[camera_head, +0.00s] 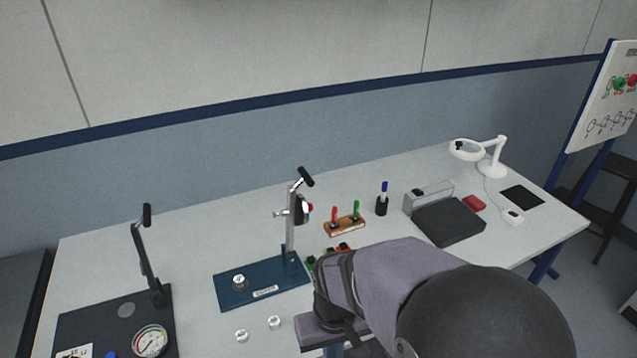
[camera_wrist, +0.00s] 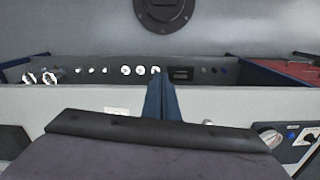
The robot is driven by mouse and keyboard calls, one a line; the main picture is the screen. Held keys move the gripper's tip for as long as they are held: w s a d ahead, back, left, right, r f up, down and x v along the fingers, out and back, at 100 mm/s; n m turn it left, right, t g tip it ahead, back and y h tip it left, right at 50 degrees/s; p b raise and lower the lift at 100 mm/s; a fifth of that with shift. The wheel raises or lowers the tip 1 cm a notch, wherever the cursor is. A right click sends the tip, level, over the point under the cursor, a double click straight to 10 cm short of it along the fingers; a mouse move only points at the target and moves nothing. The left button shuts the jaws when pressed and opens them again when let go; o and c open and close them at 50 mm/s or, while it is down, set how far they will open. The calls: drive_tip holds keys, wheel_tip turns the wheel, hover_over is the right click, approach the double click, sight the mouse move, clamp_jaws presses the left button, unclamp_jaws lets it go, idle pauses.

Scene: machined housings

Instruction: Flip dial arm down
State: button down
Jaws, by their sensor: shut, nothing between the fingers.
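A blue-based stand (camera_head: 232,294) is in the middle of the table in the head view. Its upright post carries a round dial (camera_head: 303,209), seen edge-on, and a dark-handled arm (camera_head: 306,178) tilted up at the top. A second stand (camera_head: 145,262) with a raised black handle is on a dark base at the left, beside a round gauge (camera_head: 150,341). My gripper (camera_wrist: 158,80) shows narrow blue fingers shut together, empty, in the wrist view. In the head view it is in front and right of the blue base; its fingertips are mostly hidden.
A wooden block (camera_head: 344,226) holds red and green tools, beside a pen cup (camera_head: 382,205). A dark box (camera_head: 449,222) and white magnifier lamp (camera_head: 492,160) are further right. Small metal pieces (camera_head: 274,322) lie before the blue base. A pale ledge (camera_wrist: 70,99) crosses the wrist view.

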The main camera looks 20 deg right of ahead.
drive_tip(key=s+d+f+m+g+b, duration=0.1)
drive_tip(key=s+d+f+m, duration=0.2)
drive_tip(key=d, duration=0.5)
drive_tip(key=s+d+f+m+b, duration=0.1)
drive_tip(key=s+d+f+m, duration=0.2)
drive_tip(key=d, duration=0.5)
drive_tip(key=w+d+r+t+h, duration=0.15)
drive_tip(key=w+d, duration=0.25)
drive_tip(key=d, duration=0.4)
drive_tip(key=w+d+t+h, duration=0.2)
drive_tip(key=w+d+h, duration=0.1)
drive_tip(key=d, duration=0.5)
drive_tip(key=w+r+t, duration=0.5)
drive_tip(key=w+r, duration=0.1)
drive_tip(key=w, duration=0.3)
drive_tip(key=w+r+t, duration=0.5)
drive_tip(key=w+r, duration=0.1)
drive_tip(key=w, duration=0.3)
drive_tip(key=w+a+r+m+t+y, duration=0.3)
drive_tip(key=a+r+m+t+y, duration=0.2)
drive_tip(key=a+r+y, duration=0.4)
drive_tip(key=a+r+m, duration=0.1)
drive_tip(key=a+r, duration=0.1)
drive_tip(key=a, duration=0.2)
drive_tip(key=shift+a+r, duration=0.3)
drive_tip(key=shift+a, duration=0.1)
